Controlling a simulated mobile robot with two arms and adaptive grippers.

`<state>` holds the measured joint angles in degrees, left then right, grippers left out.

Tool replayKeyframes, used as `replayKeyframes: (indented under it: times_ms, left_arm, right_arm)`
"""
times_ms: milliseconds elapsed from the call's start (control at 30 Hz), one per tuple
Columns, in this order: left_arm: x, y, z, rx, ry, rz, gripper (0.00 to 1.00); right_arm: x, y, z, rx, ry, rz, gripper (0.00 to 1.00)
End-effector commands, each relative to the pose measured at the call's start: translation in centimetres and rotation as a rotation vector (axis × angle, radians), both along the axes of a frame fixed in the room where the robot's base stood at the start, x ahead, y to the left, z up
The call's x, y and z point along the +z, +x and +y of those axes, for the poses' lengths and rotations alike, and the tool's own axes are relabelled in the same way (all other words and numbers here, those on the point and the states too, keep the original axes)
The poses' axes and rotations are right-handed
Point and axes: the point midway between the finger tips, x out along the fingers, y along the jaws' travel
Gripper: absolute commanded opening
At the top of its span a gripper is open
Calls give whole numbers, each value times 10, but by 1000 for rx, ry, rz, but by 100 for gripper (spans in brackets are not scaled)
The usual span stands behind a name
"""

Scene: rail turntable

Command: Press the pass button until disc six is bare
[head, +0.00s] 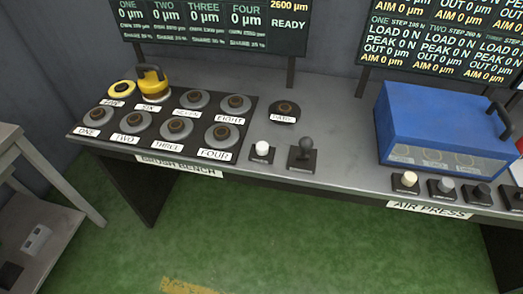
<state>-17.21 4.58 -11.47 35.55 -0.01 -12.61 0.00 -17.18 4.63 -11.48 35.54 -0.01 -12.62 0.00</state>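Disc six, with its label SIX (151,107), is in the back row of the brush bench. A yellow tool with a dark handle (153,83) stands on it and hides most of the disc. A white round button on a dark plate (262,148) is right of the disc board; its small label is too small to read, so I cannot tell if it is the pass button. A dark ball-topped lever (304,150) stands beside it. Neither of my grippers is in view.
Disc five (121,88) has a yellow ring on top. Grey discs such as four (221,135) fill the dark board, and another dark disc (285,111) sits apart. A blue air press (440,125) with several controls is at the right. A display (215,25) reads READY.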

Motion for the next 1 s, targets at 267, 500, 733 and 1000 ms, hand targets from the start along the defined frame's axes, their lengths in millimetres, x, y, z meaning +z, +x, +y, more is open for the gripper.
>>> replayKeyframes:
  times_ms: [267, 500, 733, 1000]
  left_arm:
    - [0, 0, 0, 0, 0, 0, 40]
    - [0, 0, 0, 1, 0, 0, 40]
    - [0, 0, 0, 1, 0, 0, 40]
    - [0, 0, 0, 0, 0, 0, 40]
  right_arm:
    - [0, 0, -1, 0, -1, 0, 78]
    - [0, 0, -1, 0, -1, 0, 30]
    - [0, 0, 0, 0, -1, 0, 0]
    - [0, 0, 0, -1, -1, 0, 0]
